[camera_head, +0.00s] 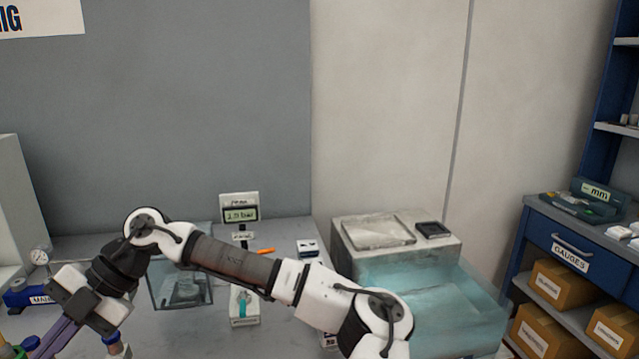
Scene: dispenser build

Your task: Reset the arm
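My arm (232,266) reaches from the lower right across the bench, bends at a white joint on the left, and angles down. My gripper (52,340) is at the lower left, past a white and dark wrist block. It points down and left over the bench's left end. Its fingertips run toward the bottom edge, so I cannot tell whether they are open or shut, or whether they hold anything.
A clear box (181,293) stands behind my arm. A display (240,213) stands at the back. A small white stand (244,309) with a teal part sits below the arm. A translucent blue bin (455,310) is at right.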

